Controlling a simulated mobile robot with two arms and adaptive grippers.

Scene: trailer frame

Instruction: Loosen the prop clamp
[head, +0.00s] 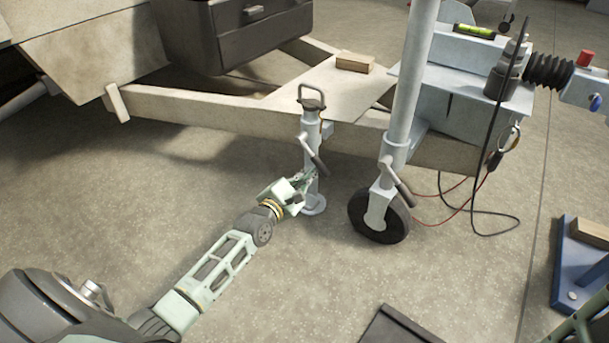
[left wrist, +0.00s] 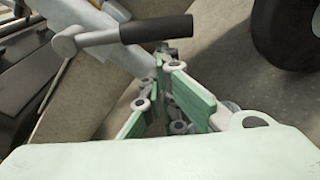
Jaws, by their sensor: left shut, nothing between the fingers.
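The prop (head: 311,130) stands upright beside the trailer frame, with a loop handle on top and a round foot on the floor. Its clamp lever (head: 318,163) has a dark grip and slants down to the right. In the left wrist view the lever's black grip (left wrist: 157,30) lies across the top, joined to a grey clamp pivot (left wrist: 66,41). My left gripper (head: 306,183) is at the prop's lower tube, just below the lever. In the left wrist view its green fingers (left wrist: 160,62) are closed and empty, apart from the grip. My right gripper is not in view.
A jockey wheel (head: 380,214) stands close to the right of the prop, with its own lever. The frame beam (head: 230,112) runs behind. A cable (head: 480,235) lies on the floor. A blue stand (head: 570,275) is at the right. Floor left of the prop is clear.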

